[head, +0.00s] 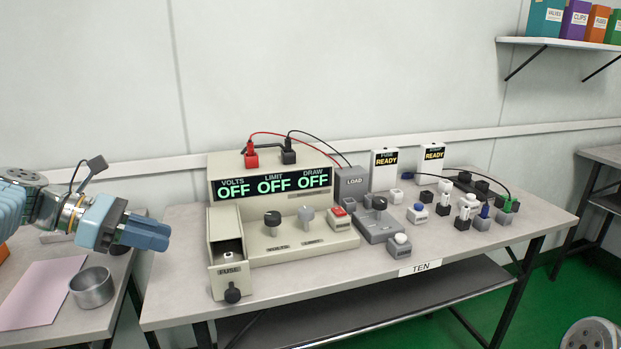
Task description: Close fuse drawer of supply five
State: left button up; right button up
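A beige power supply (285,205) stands at the left of the table, its display reading OFF for VOLTS, LIMIT and DRAW. Its fuse drawer (229,272), marked FUSE, sticks out at the front left, open, with a small white block inside and a dark round knob on its front. The label on the table edge reads TEN; I see no label FIVE. My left gripper (147,234) is in the air left of the supply, apart from the drawer. Its blue fingers look pressed together, with nothing between them.
A grey load box (351,184), READY boxes (384,170) and several small blocks stand on the table (440,250) right of the supply. Red and black leads arch over the supply. A metal cup (92,288) and pink sheet (40,292) lie on a left table.

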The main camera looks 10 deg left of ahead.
aim_at(230, 282)
jog(key=k, duration=1)
